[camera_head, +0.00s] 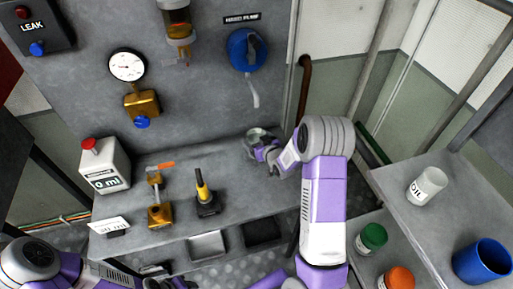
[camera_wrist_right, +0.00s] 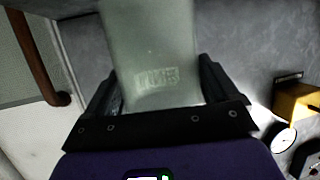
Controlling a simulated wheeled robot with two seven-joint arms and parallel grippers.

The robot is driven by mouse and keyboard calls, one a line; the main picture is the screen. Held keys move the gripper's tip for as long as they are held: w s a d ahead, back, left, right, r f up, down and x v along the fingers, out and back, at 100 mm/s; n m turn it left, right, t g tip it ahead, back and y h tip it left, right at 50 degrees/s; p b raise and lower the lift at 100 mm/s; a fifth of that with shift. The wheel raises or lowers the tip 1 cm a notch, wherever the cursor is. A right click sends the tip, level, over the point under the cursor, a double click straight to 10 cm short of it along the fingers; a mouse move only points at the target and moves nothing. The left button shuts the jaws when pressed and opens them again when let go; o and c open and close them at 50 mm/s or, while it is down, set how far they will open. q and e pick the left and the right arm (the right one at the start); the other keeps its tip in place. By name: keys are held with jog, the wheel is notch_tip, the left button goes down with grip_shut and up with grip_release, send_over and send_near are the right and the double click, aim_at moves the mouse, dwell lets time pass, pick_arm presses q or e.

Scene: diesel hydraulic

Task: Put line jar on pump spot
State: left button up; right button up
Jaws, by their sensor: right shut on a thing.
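The line jar (camera_wrist_right: 152,50) is a pale translucent jar with a label that reads upside down in the right wrist view. My right gripper (camera_wrist_right: 155,90) is shut on it, one finger on each side. In the head view my right gripper (camera_head: 265,152) holds the jar (camera_head: 256,134) at the back right of the grey bench, below the blue hand pump (camera_head: 246,50) and its pale spout. Whether the jar touches the bench is unclear, and no pump spot marking is visible under it. My left gripper (camera_head: 168,279) is low at the bottom edge, partly cut off.
The right shelves hold a white jar (camera_head: 426,186), a blue cup (camera_head: 482,262), and green-lidded (camera_head: 371,239) and orange-lidded (camera_head: 397,278) jars.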

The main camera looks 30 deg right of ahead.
jog(key=shift+w+f+b, duration=0.1)
jog(key=shift+f+b, duration=0.2)
jog(key=shift+f, duration=1.5)
jog(key=shift+f+b, duration=0.15)
jog(key=shift+b, duration=0.15)
jog(key=o, duration=1)
jog(key=shift+r+p, duration=0.25)
jog(key=shift+p, duration=0.1)
jog(key=v, duration=1.2)
jog(key=shift+f+p, duration=0.1)
jog(key=shift+p, duration=0.3)
